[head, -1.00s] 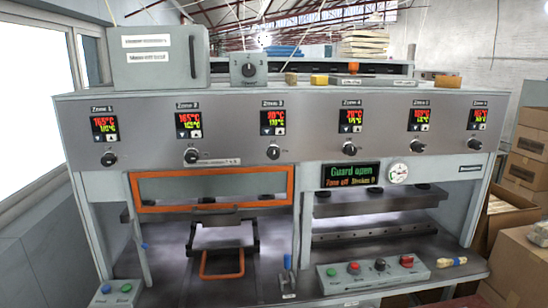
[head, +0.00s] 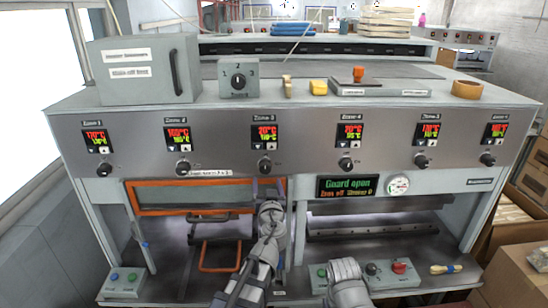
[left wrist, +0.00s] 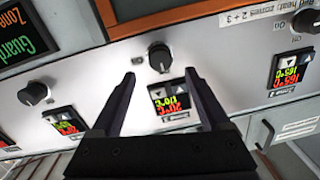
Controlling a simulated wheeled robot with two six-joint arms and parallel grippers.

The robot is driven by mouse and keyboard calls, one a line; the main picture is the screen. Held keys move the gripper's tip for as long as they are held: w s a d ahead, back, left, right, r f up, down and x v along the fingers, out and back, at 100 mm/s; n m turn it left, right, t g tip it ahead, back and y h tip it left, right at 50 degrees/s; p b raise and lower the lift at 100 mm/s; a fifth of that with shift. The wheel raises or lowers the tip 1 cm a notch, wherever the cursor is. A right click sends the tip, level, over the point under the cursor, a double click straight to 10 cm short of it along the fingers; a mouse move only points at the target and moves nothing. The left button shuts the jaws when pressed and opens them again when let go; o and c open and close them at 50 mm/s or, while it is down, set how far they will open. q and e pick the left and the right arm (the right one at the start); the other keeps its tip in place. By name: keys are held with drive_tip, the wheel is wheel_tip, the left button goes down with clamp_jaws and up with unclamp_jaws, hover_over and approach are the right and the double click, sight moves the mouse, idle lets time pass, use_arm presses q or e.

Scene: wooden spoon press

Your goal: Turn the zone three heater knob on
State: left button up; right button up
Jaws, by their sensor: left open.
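The zone three heater knob (head: 264,166) is a black round knob on the grey front panel, under the Zone 3 display (head: 264,136). In the left wrist view, which is turned about, this knob (left wrist: 159,58) lies just beyond the fingertips and between their lines; the Zone 3 display (left wrist: 170,102) shows between the fingers. My left gripper (head: 268,187) is open and empty, just below the knob in the head view; its two dark fingers (left wrist: 160,76) are spread apart. The knob's exact setting is too small to tell. My right arm shows at the bottom, its gripper not visible.
Similar knobs, zone two (head: 183,167) and zone four (head: 346,163), sit either side. An orange-framed guard (head: 165,197) is below left. A green-lettered status screen (head: 347,186) and a gauge (head: 398,184) are below right. A button box (head: 398,277) stands on the lower ledge.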

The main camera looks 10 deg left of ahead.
sight(265, 170)
use_arm(q)
drive_tip(key=shift+x, duration=3.95)
drive_tip(key=shift+s+r, duration=0.1)
drive_tip(key=shift+r, duration=0.05)
drive_tip(key=shift+c, duration=0.2)
clamp_jaws()
